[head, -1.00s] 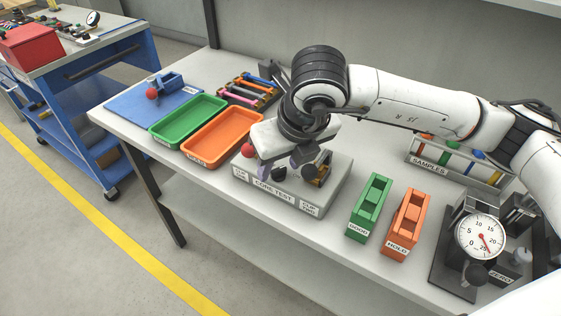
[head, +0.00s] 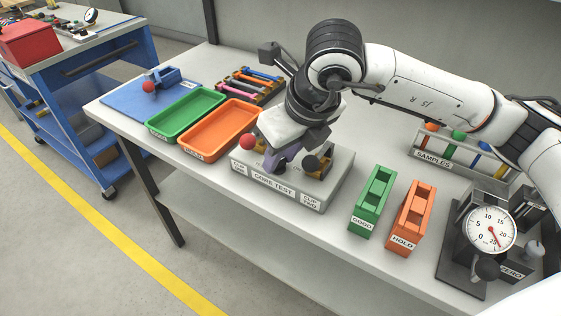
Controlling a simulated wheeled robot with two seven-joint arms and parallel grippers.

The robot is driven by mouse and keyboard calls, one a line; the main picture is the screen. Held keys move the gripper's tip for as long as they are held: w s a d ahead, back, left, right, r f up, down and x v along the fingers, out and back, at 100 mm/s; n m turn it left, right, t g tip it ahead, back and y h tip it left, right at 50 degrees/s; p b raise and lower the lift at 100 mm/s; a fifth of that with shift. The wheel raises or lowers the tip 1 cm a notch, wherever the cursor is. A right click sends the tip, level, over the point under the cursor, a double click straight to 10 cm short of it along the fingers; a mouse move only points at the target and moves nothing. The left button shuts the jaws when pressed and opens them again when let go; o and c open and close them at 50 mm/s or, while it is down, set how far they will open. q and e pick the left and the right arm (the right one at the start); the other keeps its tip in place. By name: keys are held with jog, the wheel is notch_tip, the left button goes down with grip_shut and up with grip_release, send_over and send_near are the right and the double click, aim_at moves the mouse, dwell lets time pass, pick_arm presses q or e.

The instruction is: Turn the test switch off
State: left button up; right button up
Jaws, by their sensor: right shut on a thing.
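The grey CORE TEST box (head: 325,192) stands on the bench, with a label on its front and a CLIP label at each end. A red ball knob (head: 247,142) is on its left part and a black ball knob (head: 310,163) on its right part. My right gripper (head: 279,164) reaches down onto the middle of the box between the knobs and is shut on what seems to be the test switch. Gripper and fingers hide the switch, so its position cannot be told. My left gripper is not in view.
Green (head: 160,125) and orange (head: 190,146) trays lie left of the box. Green GOOD (head: 367,205) and orange HOLD (head: 408,221) racks stand to its right, then a dial gauge (head: 489,229). A SAMPLES rack (head: 440,166) is behind, near my right arm.

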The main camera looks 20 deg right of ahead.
jog(key=n+b, duration=0.1)
jog(key=n+y+b, duration=0.1)
jog(key=shift+d+f+n+b, duration=0.15)
jog(key=shift+f+n+b, duration=0.15)
jog(key=shift+n, duration=0.1)
jog(key=shift+w+r+n+g+y+b, duration=0.15)
jog(key=shift+n+g+y+b, duration=0.2)
jog(key=shift+n+b, duration=0.35)
jog(key=shift+n+g+y, duration=0.25)
jog(key=shift+n, duration=0.75)
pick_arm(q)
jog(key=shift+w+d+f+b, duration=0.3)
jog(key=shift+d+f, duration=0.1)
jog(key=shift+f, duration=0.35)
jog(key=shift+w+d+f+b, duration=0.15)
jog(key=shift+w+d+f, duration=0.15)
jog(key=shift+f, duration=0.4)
pick_arm(e)
jog(key=shift+w+d+r+n+g, duration=0.1)
jog(key=shift+n+g, duration=0.25)
jog(key=shift+n, duration=0.55)
jog(key=shift+r+n+g, duration=0.1)
jog(key=shift+n+g, duration=0.25)
jog(key=shift+n, duration=0.55)
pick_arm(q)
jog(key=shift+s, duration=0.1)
pick_arm(e)
jog(key=shift+y, duration=0.3)
